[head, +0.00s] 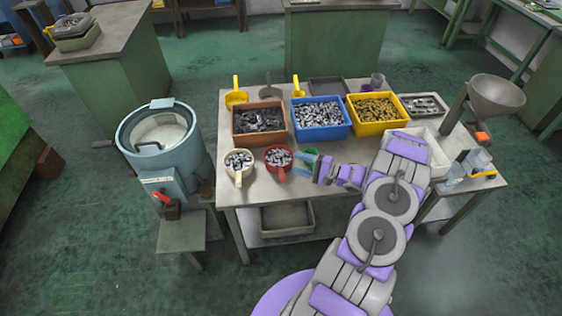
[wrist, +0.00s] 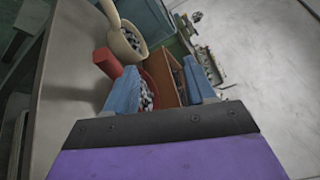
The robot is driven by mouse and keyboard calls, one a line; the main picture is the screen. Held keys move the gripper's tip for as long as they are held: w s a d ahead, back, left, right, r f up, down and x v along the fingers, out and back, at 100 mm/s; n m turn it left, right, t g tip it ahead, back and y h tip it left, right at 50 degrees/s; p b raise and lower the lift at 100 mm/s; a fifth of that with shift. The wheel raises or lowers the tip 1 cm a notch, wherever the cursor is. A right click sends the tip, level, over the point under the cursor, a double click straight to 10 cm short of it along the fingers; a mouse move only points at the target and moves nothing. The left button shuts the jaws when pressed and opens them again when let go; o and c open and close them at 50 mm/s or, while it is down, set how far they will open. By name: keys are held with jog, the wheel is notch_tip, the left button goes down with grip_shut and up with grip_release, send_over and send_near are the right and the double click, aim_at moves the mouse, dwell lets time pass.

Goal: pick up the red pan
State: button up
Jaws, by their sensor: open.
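The red pan (head: 279,168) sits near the front edge of the table, filled with small metal parts. Its handle points toward the front edge. My gripper (head: 303,165) is open just to the right of the pan in the head view. In the wrist view, the red pan (wrist: 153,92) shows partly between the blue fingers of my gripper (wrist: 170,82), with its red handle to the left of the left finger. The left finger hides part of the pan. I cannot tell whether a finger touches it.
A cream pan (head: 239,166) with parts stands left of the red one. Brown (head: 259,123), blue (head: 320,118) and yellow (head: 377,113) bins stand behind. A round machine (head: 160,140) stands left of the table (head: 233,190).

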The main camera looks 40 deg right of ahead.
jog(key=s+a, duration=0.1)
jog(key=a, duration=0.1)
jog(key=b, duration=0.1)
send_near(282, 175)
jog(key=w+f, duration=0.3)
jog(key=shift+w+d, duration=0.15)
jog(key=shift+w, duration=0.1)
jog(key=w+a, duration=0.2)
jog(key=shift+w+a+r, duration=0.1)
jog(key=shift+a+r, duration=0.3)
jog(key=x, duration=0.1)
jog(key=b+x, duration=0.1)
jog(key=x, duration=0.1)
jog(key=shift+w+d, duration=0.2)
jog(key=shift+w, duration=0.2)
jog(key=shift+w+d+f, duration=0.1)
jog(key=shift+w, duration=0.35)
jog(key=shift+a, duration=0.45)
jog(key=shift+c, duration=0.3)
jog(key=shift+a, duration=0.1)
jog(key=shift+c, duration=0.9)
jog(key=shift+d, duration=0.25)
grip_shut()
